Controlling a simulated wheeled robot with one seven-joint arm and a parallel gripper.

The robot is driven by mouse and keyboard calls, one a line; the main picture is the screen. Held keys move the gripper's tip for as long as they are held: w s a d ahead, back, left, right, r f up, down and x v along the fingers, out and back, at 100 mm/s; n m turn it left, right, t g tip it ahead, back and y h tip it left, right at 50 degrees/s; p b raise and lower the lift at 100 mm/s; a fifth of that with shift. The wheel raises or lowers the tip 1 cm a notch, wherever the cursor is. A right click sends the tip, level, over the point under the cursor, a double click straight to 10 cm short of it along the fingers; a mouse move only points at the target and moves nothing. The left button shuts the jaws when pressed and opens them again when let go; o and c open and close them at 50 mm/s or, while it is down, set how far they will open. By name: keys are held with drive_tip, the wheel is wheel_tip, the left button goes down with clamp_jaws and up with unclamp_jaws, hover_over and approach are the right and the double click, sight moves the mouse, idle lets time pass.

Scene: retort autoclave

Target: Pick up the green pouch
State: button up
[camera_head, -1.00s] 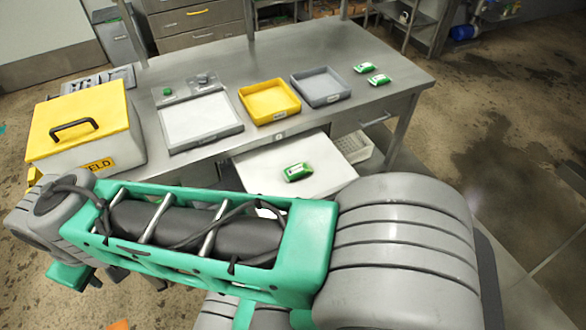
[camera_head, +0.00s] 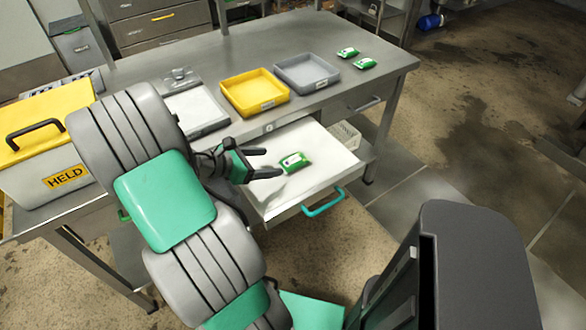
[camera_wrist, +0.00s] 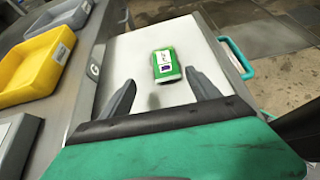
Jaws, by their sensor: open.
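A green pouch (camera_head: 294,162) with a white label lies flat in the open white drawer (camera_head: 310,183) under the table. In the wrist view the pouch (camera_wrist: 166,65) lies ahead of the fingertips, a little right of the midline between them. My gripper (camera_head: 278,162) is open and empty above the drawer, to the left of the pouch. In the wrist view its two fingers (camera_wrist: 160,84) are spread apart and do not touch the pouch. Two more green pouches lie on the tabletop at the far right, one farther back (camera_head: 347,52) and one nearer (camera_head: 365,63).
A yellow tray (camera_head: 228,83) and a grey tray (camera_head: 330,81) stand on the table behind the drawer. A yellow-lidded box marked HELD (camera_head: 30,178) is at the left. The drawer has a teal handle (camera_head: 324,203) in front.

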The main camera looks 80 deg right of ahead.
sight(292, 160)
drive_tip(key=x, duration=0.5)
drive_tip(key=s+r+x, duration=0.1)
drive_tip(key=x, duration=0.2)
drive_tip(key=shift+s+a+f, duration=0.1)
drive_tip(key=shift+s, duration=0.05)
clamp_jaws()
idle(0.3)
